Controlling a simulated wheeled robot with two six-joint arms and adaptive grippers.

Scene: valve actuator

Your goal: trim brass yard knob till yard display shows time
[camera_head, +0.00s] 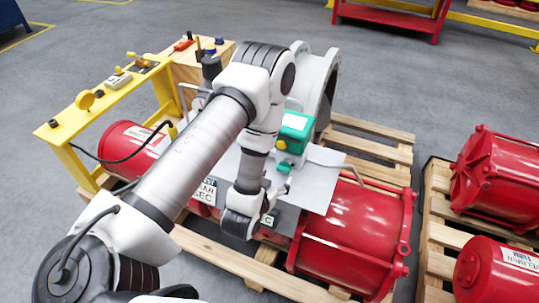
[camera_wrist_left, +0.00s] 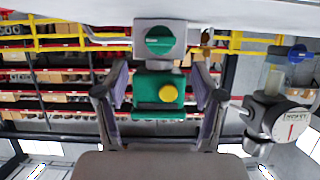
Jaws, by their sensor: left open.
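A green box (camera_head: 296,128) with a pale display face (camera_head: 295,121) stands on the grey plate of the red actuator; the display is too small to read. A round yellow, brass-like knob (camera_head: 281,145) is on its side. In the left wrist view, the green box (camera_wrist_left: 145,91) and yellow knob (camera_wrist_left: 168,93) appear between the finger outlines, with a green turn knob (camera_wrist_left: 159,40) above. My left gripper (camera_wrist_left: 159,78) is open and empty; contact does not show. In the head view, its fingers are largely hidden by my wrist. My right gripper is not seen.
A yellow bench (camera_head: 60,130) at left carries a round yellow knob (camera_head: 85,100) and small white box (camera_head: 117,80). A gauge (camera_wrist_left: 290,124) is at right in the wrist view. A grey flanged ring (camera_head: 325,85) stands behind the green box. Pallets (camera_head: 432,235) hold red cylinders.

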